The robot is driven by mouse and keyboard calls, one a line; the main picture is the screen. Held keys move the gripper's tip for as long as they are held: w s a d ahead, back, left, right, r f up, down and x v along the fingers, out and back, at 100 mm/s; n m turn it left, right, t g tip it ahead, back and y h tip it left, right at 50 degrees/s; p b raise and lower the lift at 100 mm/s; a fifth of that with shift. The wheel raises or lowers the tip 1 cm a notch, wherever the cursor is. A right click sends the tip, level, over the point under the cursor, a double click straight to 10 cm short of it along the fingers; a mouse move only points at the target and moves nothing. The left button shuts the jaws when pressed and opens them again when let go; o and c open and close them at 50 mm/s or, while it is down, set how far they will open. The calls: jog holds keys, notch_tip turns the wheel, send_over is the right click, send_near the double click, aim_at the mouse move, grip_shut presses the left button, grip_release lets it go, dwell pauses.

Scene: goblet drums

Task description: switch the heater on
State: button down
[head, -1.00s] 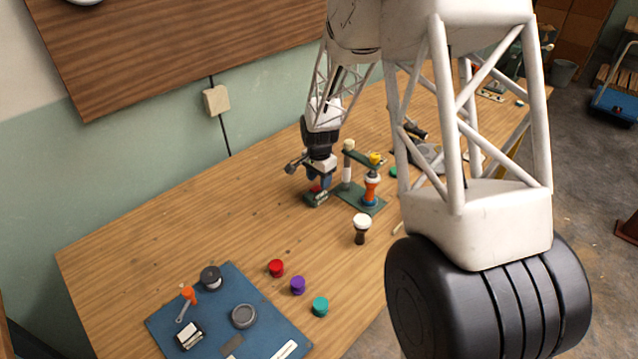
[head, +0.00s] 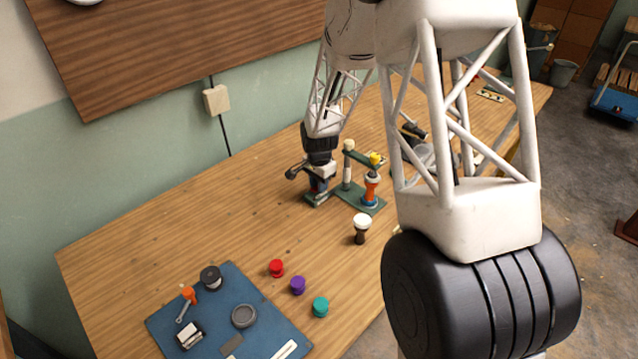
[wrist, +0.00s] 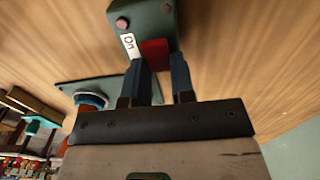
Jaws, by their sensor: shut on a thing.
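A small dark green switch box (head: 316,199) stands on the table, left of the green stand. In the wrist view the switch box (wrist: 158,14) has a white "On" label (wrist: 129,45) and a red switch piece (wrist: 154,54). My gripper (wrist: 161,66) has its dark fingers at the red piece and is shut on it; the label lies just beside the left finger. In the head view my gripper (head: 319,187) is low over the box and hides most of it. I cannot tell the switch's position, or which part is the heater.
The green stand (head: 360,199) with posts and an orange and white drum (head: 371,187) is close on the right. A goblet drum (head: 361,229) stands in front. Red (head: 277,268), purple (head: 298,285) and teal (head: 320,307) pieces lie near a blue mat (head: 215,345). The left of the table is clear.

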jog(key=shift+s+a+t+h, duration=0.1)
jog(key=shift+t+h, duration=0.3)
dwell(0.4)
jog(key=c, duration=1)
grip_release()
jog(key=shift+o, duration=0.2)
jog(key=shift+r, duration=0.15)
jog(key=shift+s+a+r, duration=0.15)
jog(key=shift+r, duration=1.75)
jog(key=shift+s+a+r, duration=0.1)
jog(key=shift+a+r, duration=0.05)
jog(key=shift+r, duration=1.7)
jog(key=shift+c, duration=0.5)
